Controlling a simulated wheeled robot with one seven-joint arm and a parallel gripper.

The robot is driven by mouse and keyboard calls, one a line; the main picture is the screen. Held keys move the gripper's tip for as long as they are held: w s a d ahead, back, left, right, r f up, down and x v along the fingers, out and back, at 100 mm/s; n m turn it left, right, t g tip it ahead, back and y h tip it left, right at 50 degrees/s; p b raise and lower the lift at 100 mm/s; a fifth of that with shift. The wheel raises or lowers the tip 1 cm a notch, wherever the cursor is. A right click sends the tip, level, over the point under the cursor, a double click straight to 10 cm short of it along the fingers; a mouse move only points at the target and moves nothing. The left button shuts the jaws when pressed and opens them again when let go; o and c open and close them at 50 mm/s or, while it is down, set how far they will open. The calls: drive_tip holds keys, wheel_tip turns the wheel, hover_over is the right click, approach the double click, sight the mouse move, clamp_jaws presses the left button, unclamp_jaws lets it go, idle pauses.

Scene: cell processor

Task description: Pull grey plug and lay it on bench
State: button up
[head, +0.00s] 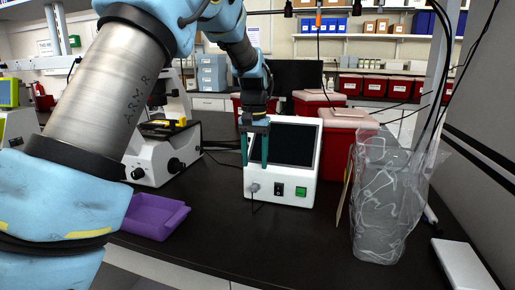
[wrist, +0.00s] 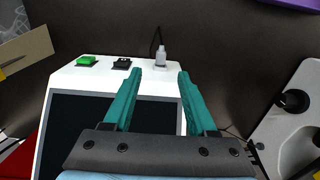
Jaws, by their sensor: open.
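The grey plug (head: 255,188) sits in the lower left of the front of a white cell processor (head: 306,180), with a dark cable hanging from it. In the wrist view the grey plug (wrist: 161,56) stands at the edge of the white face, just beyond and between my fingertips. My gripper (head: 256,164) has two teal fingers, spread apart and empty, in front of the processor's left part. The fingers also show in the wrist view (wrist: 159,73). The dark bench (head: 215,225) lies under the processor.
A purple tray (head: 155,216) lies on the bench at left, in front of a white microscope (head: 160,160). A clear plastic bag (head: 382,205) stands at right. A black switch (head: 278,189) and green button (head: 301,191) are right of the plug. The bench in front of the processor is clear.

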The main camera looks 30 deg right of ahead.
sight(254, 186)
wheel_tip(254, 186, down, 8)
drive_tip(key=shift+p, duration=0.95)
drive_tip(key=shift+c, duration=0.4)
clamp_jaws()
idle(1.2)
